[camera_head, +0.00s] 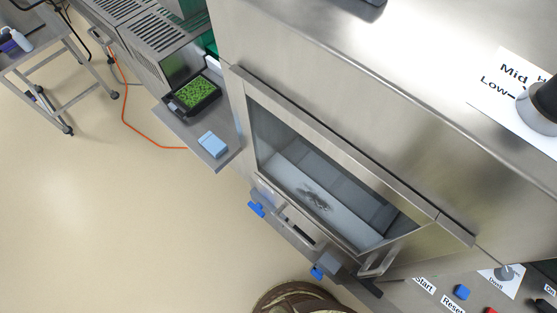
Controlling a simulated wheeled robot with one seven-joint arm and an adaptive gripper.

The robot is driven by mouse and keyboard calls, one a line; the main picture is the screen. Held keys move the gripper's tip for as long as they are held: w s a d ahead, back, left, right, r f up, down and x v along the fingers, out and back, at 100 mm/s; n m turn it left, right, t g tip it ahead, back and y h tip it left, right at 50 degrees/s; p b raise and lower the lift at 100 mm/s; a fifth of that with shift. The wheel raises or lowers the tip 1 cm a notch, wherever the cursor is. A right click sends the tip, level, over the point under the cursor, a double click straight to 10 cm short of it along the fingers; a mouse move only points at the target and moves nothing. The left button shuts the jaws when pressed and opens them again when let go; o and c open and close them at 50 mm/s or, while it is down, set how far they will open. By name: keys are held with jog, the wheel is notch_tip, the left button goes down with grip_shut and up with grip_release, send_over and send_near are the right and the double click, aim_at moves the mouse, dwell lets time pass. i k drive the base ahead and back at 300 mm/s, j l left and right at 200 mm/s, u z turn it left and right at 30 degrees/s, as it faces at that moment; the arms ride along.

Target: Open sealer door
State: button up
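The sealer (330,60) is a large brushed-steel machine filling the right of the view. Its door (335,150) has a steel frame around a glass window and looks shut against the body. A bracket-like handle (377,262) shows at the door's lower right corner. A horizontal bar (297,224) with blue-ended parts sits below the window. A pale surface with a dark smudge shows through or on the glass. My gripper is not in view.
A steel shelf (213,150) left of the door holds a black tray of green food (194,93) and a light-blue box (212,144). A control panel (440,299) is at bottom right. An orange cable (127,110) crosses open floor. A brown rounded object (300,299) is cut off below.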

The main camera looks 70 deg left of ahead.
aim_at(434, 235)
jog(key=u, duration=0.45)
jog(key=j+u, duration=0.1)
jog(key=u, duration=1.3)
jog(key=i+u, duration=0.1)
jog(key=u, duration=0.35)
jog(key=k+l+z, duration=0.2)
jog(key=k+z, duration=0.2)
jog(key=k+l+z, duration=0.3)
jog(key=z, duration=0.15)
